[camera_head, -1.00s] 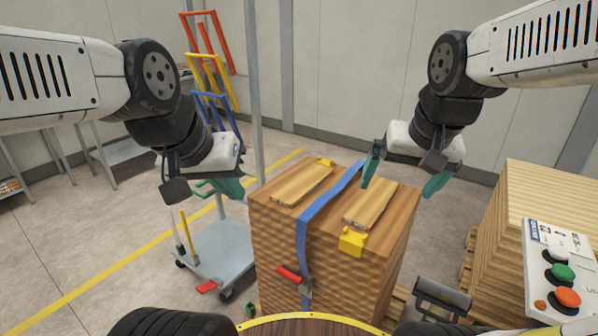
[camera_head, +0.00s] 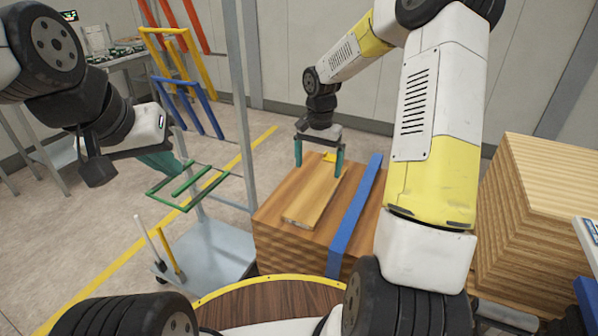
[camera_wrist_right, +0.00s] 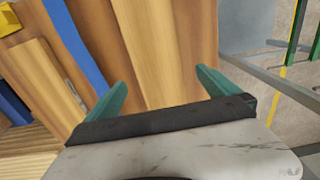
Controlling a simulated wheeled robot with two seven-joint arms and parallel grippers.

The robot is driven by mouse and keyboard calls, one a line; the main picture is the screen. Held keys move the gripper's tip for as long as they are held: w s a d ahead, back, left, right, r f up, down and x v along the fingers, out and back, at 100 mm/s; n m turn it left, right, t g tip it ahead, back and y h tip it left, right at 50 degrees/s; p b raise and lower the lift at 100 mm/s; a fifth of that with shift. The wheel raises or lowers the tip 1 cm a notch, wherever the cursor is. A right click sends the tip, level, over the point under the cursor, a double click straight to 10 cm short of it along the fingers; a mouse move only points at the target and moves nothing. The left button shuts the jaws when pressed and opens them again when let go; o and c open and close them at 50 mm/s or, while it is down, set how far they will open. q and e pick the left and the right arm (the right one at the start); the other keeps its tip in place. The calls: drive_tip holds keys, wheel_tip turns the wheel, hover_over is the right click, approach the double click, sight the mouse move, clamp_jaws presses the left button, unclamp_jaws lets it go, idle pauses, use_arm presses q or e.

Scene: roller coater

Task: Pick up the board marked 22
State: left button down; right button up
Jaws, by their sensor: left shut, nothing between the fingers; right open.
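A light wooden board (camera_head: 314,202) lies flat on top of the wood stack (camera_head: 272,213), left of the blue strap (camera_head: 352,222). I cannot read any number on it. My right gripper (camera_head: 318,162) is open, pointing down at this board's far part, with one green finger on each side. In the right wrist view the board (camera_wrist_right: 165,45) lies between the fingers of the right gripper (camera_wrist_right: 160,88), and I see no grip on it. My left gripper (camera_head: 160,162) is shut and empty, away to the left.
A grey trolley (camera_head: 212,250) and rack with green, blue, yellow and red frames stand left of the stack. Another pale wood stack (camera_head: 550,180) is at the right. My right arm hides the stack's right side.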

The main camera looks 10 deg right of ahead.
sight(318, 189)
drive_tip(key=f, duration=0.7)
drive_tip(key=shift+s+d+f, duration=0.1)
drive_tip(key=shift+s+f, duration=0.15)
drive_tip(key=shift+s, duration=0.05)
drive_tip(key=c, duration=1.6)
drive_tip(key=shift+r, duration=0.1)
